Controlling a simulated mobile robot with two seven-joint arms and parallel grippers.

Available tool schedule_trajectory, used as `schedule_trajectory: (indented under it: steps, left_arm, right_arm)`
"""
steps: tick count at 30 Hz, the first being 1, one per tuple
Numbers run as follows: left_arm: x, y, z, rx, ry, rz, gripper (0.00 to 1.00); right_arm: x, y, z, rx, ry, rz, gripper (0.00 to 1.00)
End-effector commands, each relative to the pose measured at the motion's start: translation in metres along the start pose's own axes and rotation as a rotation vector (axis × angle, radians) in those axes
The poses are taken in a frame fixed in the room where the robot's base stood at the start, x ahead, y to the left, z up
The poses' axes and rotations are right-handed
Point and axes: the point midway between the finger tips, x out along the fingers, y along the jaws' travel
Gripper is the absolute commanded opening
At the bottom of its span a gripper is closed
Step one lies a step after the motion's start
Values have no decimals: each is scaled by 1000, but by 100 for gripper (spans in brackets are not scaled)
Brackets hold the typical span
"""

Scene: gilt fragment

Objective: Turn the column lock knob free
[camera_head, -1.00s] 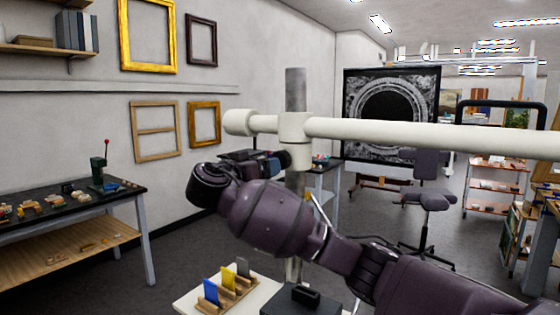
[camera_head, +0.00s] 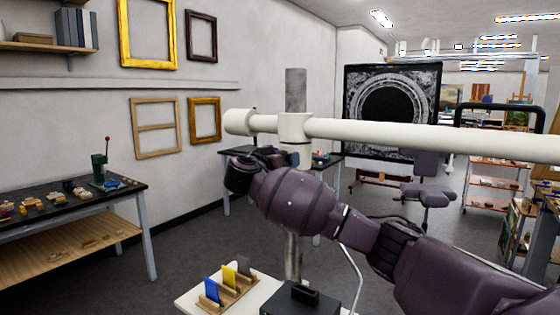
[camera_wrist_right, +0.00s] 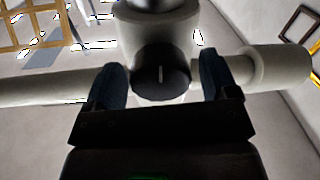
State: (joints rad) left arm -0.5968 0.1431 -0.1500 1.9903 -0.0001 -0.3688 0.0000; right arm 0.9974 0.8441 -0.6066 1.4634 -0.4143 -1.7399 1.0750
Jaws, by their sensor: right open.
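The column lock knob (camera_wrist_right: 161,82) is a round black knob with a pale line mark that stands nearly upright in the right wrist view. It sits on the white collar (camera_wrist_right: 158,35), which joins the column and the horizontal boom. My right gripper (camera_wrist_right: 161,72) is open, with one dark blue finger on each side of the knob. Small gaps seem to show between fingers and knob. In the head view the collar (camera_head: 295,127) is on the upright column (camera_head: 295,90), and my right arm and hand hide the knob. My left gripper is not in view.
The white boom (camera_head: 430,134) runs across the right half, just above my right arm. Below stand a white table (camera_head: 190,303) with a wooden rack of coloured cards (camera_head: 230,288) and a black box (camera_head: 300,300). A workbench (camera_head: 70,205) is at left.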

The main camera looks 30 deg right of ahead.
Motion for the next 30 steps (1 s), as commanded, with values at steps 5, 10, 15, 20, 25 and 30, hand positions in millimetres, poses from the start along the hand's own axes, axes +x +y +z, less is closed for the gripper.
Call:
schedule_trajectory:
  steps: [5, 10, 15, 20, 25, 30]
  left_arm:
    - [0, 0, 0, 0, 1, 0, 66]
    - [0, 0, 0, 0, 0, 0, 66]
    - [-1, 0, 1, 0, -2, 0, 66]
    - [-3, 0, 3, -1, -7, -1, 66]
    - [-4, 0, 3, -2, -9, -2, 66]
    - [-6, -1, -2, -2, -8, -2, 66]
  right_arm:
    - [0, 0, 0, 0, 0, 0, 63]
    - [0, 0, 0, 0, 0, 0, 37]
    - [0, 0, 0, -5, -1, -1, 31]
    - [-1, -1, 1, -36, -4, -2, 31]
    - [-1, -1, 1, -119, -9, -3, 31]
    - [-1, -1, 0, -253, -17, -4, 31]
